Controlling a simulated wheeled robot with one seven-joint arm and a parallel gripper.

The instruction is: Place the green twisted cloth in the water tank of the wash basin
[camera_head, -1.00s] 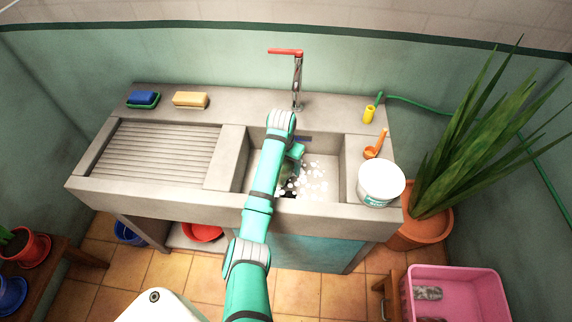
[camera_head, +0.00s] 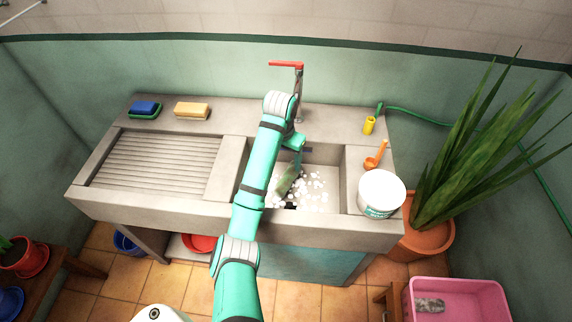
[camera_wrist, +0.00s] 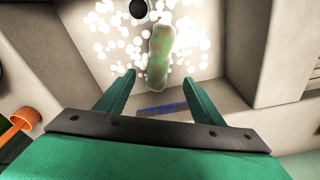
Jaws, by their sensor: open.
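The green twisted cloth (camera_head: 287,180) is in the water tank (camera_head: 322,157) of the wash basin, among white foam bubbles. It also shows in the wrist view (camera_wrist: 160,55), lengthwise beyond the fingertips. I cannot tell whether it lies fully on the tank floor. My gripper (camera_wrist: 160,78) is open, with nothing between its fingers. In the head view my gripper (camera_head: 298,146) is over the back part of the tank, partly hidden by my arm.
The red-handled tap (camera_head: 298,90) stands behind the tank. A white tub (camera_head: 381,192) and an orange ladle (camera_head: 376,156) are to its right. The ribbed drainboard (camera_head: 155,162) is to the left. A large potted plant (camera_head: 470,150) fills the right side.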

